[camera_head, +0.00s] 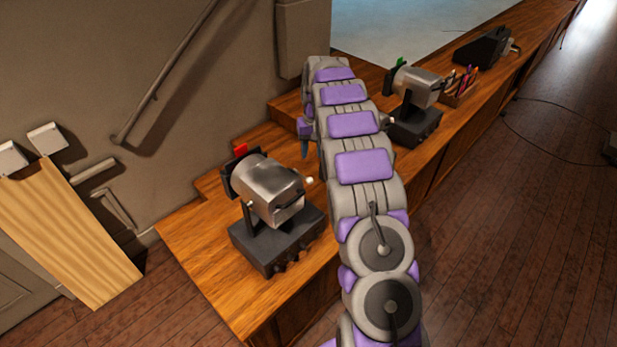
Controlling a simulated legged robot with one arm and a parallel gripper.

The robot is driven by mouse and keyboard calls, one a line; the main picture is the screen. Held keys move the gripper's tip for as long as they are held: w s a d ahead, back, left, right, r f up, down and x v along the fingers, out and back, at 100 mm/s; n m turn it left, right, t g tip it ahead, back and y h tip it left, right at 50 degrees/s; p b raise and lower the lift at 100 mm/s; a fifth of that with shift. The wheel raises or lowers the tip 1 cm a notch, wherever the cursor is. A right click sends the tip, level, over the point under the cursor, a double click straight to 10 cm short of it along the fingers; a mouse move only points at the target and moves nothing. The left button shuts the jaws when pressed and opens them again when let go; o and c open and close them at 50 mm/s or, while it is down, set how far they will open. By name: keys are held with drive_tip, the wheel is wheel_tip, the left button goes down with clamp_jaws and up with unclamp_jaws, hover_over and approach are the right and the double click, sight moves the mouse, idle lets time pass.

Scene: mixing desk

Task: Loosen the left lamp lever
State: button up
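The left lamp (268,190) is a silver cylinder on a dark base (275,243) at the near end of the wooden desk. It has a red piece (240,150) on top at its back. A small white-tipped knob (309,180) sticks out on its right side and may be the lever. My arm reaches up the picture, just right of this lamp. What seems to be part of my gripper (304,140) shows as a dark finger left of the arm, beyond the lamp and apart from it. The rest is hidden behind the arm, so its opening cannot be seen.
A second silver lamp (417,87) with a green piece stands right of my arm. Behind it are a box of pens (460,90) and a black device (484,47). A wooden board (70,225) and a handrail (165,70) are at the left. The floor (520,240) at right is mostly clear.

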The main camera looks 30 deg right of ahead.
sight(310, 178)
drive_tip(key=f, duration=1.2)
drive_tip(key=shift+w+a+f+p, duration=0.15)
drive_tip(key=shift+a+f+p, duration=0.1)
drive_tip(key=shift+f+p, duration=0.15)
clamp_jaws()
